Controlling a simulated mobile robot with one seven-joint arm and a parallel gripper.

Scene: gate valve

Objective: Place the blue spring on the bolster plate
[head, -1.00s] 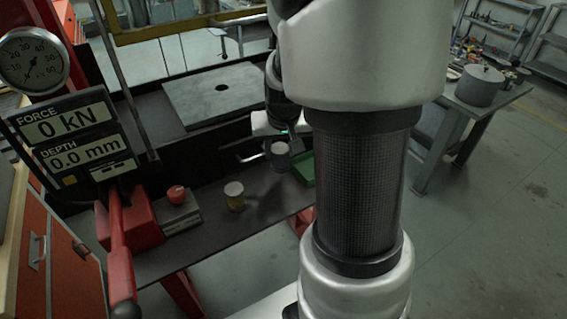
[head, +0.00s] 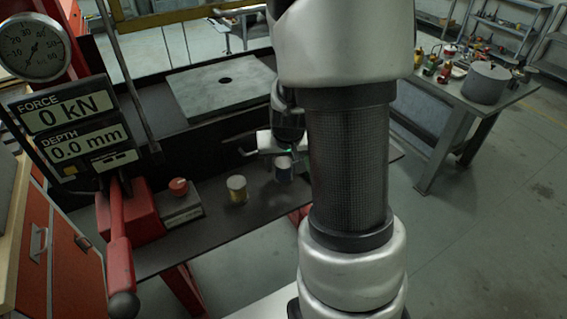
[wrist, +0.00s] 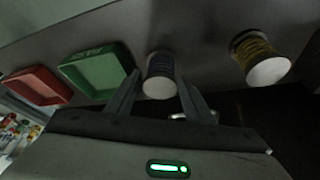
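The blue spring (head: 284,172), a dark blue coil with a pale top, stands upright on the dark shelf below the press bed. In the wrist view the blue spring (wrist: 160,72) lies between the fingertips of my gripper (wrist: 159,77), with narrow gaps seeming to show on both sides. My gripper (head: 274,156) is open close by the spring in the head view; the arm hides part of it. The bolster plate (head: 198,92) is a flat grey square plate with a round hole, on the press bed behind and left of the gripper; its top is empty.
A yellow spring (head: 237,191) stands left of the blue one and also shows in the wrist view (wrist: 257,58). Green (wrist: 97,70) and red (wrist: 38,87) trays are on the other side. A red-handled lever (head: 119,240) and gauge display (head: 75,137) stand left.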

